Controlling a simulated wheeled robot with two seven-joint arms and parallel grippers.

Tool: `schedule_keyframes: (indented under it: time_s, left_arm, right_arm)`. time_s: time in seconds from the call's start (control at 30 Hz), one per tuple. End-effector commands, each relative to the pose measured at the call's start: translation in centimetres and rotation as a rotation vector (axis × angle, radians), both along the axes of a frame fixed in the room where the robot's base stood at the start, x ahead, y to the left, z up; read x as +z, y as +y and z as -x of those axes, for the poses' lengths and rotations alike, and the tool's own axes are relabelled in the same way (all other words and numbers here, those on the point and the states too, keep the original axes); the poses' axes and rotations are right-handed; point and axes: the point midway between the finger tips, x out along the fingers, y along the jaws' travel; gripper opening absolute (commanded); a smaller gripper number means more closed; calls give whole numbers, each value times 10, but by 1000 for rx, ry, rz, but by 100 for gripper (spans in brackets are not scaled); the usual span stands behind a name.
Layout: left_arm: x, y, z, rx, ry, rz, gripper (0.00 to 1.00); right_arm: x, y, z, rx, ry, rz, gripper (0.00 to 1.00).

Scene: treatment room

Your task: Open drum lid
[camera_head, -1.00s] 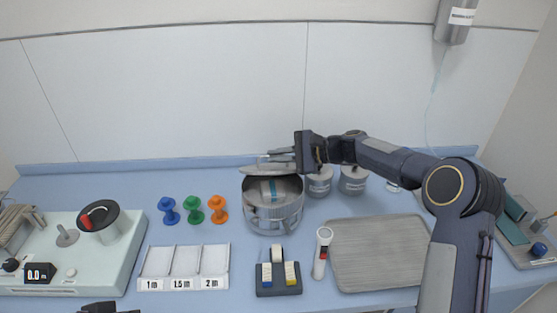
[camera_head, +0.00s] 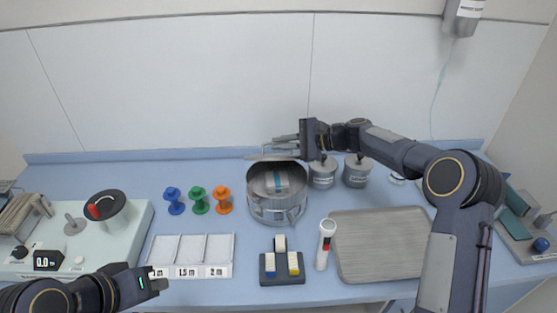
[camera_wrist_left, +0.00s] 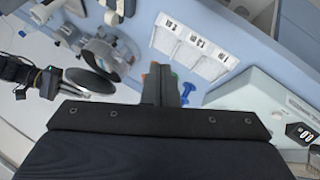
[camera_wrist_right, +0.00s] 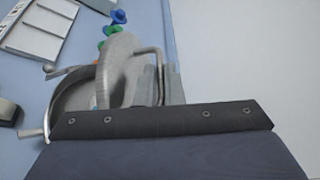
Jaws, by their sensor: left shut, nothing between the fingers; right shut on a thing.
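The metal drum (camera_head: 276,210) stands mid-counter with its mouth uncovered; a pale packet (camera_head: 277,181) with a teal band lies inside. Its lid (camera_head: 272,157) is raised above the back rim, seen nearly edge-on, and shows as a grey disc in the right wrist view (camera_wrist_right: 122,75). My right gripper (camera_head: 300,140) is shut on the lid's bent handle (camera_wrist_right: 150,50), behind the drum. Whether the lid touches the rim is unclear. The lid also shows dark in the left wrist view (camera_wrist_left: 90,82). My left gripper (camera_head: 158,285) is shut and empty at the front left.
Two lidded canisters (camera_head: 322,174) (camera_head: 357,172) stand right of the drum. Blue, green and orange spools (camera_head: 198,201) stand left. A labelled tray (camera_head: 190,257), a block holder (camera_head: 282,270), a white-and-red tube (camera_head: 325,245) and a bare metal tray (camera_head: 380,245) lie in front.

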Motion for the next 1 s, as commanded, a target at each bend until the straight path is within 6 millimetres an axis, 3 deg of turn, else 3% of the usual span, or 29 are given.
schedule_keyframes:
  time_s: [0.3,0.5,0.73,1.0]
  left_arm:
    - [13,-54,-127,312,-124,348,0]
    - [14,-106,-189,484,-162,686,0]
    - [4,-165,-234,671,-129,1144,0]
    - [-27,-215,-249,896,-17,1721,0]
  right_arm:
    - [0,0,0,0,-1,1,0]
    - [0,0,0,0,-1,1,0]
    - [0,0,0,0,-1,1,0]
    - [0,0,0,-1,0,1,0]
